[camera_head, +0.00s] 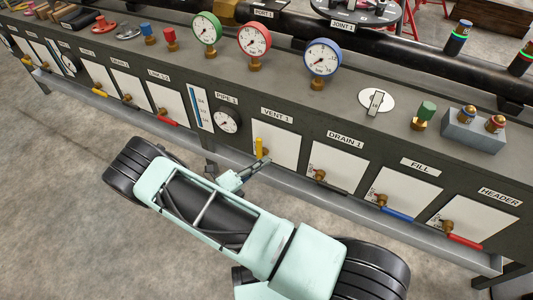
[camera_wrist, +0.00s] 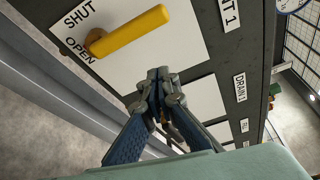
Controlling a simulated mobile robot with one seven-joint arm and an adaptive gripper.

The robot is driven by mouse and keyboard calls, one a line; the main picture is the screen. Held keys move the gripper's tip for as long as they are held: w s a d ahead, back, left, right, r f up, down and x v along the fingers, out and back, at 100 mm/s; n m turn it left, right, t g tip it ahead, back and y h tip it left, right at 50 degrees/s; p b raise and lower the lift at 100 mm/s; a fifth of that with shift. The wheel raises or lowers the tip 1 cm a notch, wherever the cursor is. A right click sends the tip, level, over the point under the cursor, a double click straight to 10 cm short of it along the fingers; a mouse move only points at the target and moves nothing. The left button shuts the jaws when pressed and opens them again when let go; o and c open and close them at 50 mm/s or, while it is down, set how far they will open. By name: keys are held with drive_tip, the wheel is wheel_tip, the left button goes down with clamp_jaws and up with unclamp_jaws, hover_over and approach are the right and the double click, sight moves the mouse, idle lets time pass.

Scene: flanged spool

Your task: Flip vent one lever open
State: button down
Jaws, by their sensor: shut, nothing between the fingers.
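The vent one lever is a yellow handle (camera_head: 259,148) on a brass pivot, on the white plate under the VENT 1 label (camera_head: 277,115). It points up in the head view. In the wrist view the yellow lever (camera_wrist: 135,29) runs up and right from its brass pivot (camera_wrist: 97,42), beside the printed words SHUT (camera_wrist: 78,14) and OPEN (camera_wrist: 79,50). My gripper (camera_head: 265,163) is close to the lever's lower end in the head view. In the wrist view my gripper (camera_wrist: 162,80) is shut and empty, just below the lever with a visible gap.
The DRAIN 1 valve (camera_head: 319,175) is right of vent one, with the blue FILL lever (camera_head: 397,215) and red HEADER lever (camera_head: 465,241) further right. A rail (camera_head: 350,208) runs below the plates. The PIPE 1 gauge (camera_head: 227,121) is to the left. Open floor lies in front.

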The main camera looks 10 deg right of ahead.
drive_tip(key=v, duration=0.6)
drive_tip(key=shift+s+a+f+p, duration=0.15)
drive_tip(key=shift+s+f+p, duration=0.05)
drive_tip(key=shift+f+p, duration=0.1)
